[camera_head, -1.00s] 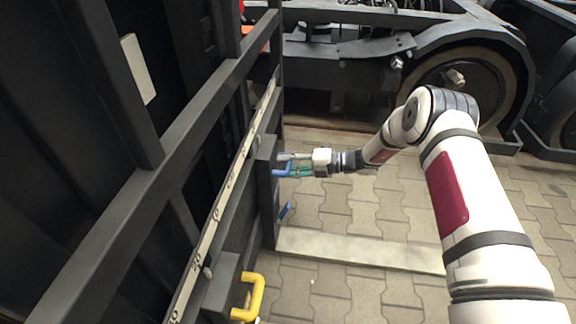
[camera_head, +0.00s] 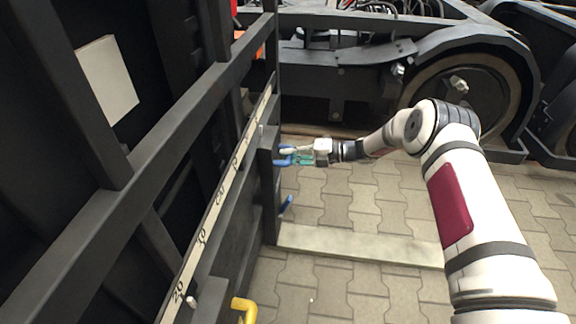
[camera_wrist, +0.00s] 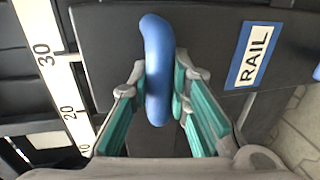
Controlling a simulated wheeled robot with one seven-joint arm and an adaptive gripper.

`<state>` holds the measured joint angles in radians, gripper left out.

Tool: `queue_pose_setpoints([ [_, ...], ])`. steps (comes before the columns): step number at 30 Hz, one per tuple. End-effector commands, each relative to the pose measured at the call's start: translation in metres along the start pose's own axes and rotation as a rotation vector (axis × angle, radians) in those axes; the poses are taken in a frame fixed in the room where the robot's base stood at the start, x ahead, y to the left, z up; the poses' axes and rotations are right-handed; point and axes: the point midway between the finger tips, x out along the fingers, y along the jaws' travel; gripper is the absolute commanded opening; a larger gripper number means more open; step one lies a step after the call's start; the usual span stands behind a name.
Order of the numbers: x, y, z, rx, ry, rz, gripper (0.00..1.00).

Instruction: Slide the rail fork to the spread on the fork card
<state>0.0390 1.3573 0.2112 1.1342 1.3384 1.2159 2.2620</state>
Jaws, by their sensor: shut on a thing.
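The rail fork is a dark carriage (camera_head: 268,195) with a blue loop handle (camera_head: 283,162), standing on the dark frame. In the wrist view its dark plate (camera_wrist: 205,40) bears a blue-edged RAIL label (camera_wrist: 250,54), and the blue handle (camera_wrist: 156,70) stands between my green-padded fingers. My gripper (camera_head: 298,155) is shut on that handle; it also shows in the wrist view (camera_wrist: 158,95). No fork card is readable.
A yellow handle (camera_head: 243,308) on another carriage sits near the bottom. A blank pale panel (camera_head: 107,78) hangs at upper left. A bogie wheel (camera_head: 460,92) stands behind my arm. A pale floor beam (camera_head: 355,244) crosses the paving. Open paving lies below the arm.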

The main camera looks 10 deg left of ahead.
Motion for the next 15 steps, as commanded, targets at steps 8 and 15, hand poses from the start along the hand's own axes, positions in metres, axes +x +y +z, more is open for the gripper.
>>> queue_pose_setpoints([
  [8, -0.0003, -0.0004, 0.0023, 0.002, -0.003, -0.002, 0.00],
  [15, -0.0003, -0.0004, 0.0019, 0.002, -0.002, -0.002, 0.38],
])
